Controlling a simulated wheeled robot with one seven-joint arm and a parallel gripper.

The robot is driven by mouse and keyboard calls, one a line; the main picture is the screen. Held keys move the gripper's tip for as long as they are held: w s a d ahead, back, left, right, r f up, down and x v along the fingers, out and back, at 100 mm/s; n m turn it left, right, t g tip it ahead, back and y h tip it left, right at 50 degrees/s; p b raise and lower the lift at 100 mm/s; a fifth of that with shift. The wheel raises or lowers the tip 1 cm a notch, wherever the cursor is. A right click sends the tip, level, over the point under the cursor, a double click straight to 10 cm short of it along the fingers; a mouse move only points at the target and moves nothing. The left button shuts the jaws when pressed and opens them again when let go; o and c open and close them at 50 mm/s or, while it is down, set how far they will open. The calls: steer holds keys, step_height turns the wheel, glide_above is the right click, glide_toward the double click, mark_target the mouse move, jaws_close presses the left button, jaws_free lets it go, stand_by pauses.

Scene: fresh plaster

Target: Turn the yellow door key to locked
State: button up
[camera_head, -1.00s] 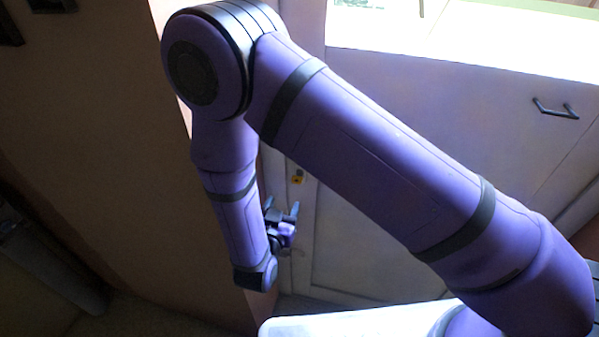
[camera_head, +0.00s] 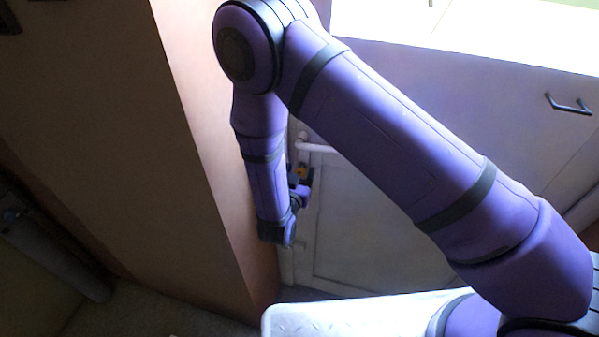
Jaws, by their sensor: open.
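The yellow key (camera_head: 302,170) is a small spot on the white door (camera_head: 362,225), just below the pale lever handle (camera_head: 316,147). My gripper (camera_head: 301,176) is at the key, with its dark fingers open on either side of it or just in front; I cannot tell whether they touch it. The key's turn angle is too small and too covered to read. My purple arm hides part of the door's left edge and frame.
A brown wall or panel (camera_head: 205,190) stands close to the left of my forearm. A cabinet front with a dark handle (camera_head: 568,104) is at the right, under a bright white top (camera_head: 480,35). Carpeted floor (camera_head: 150,310) shows at the lower left.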

steer(key=shift+w+d, duration=0.1)
steer(key=shift+w, duration=0.05)
steer(key=c, duration=0.9)
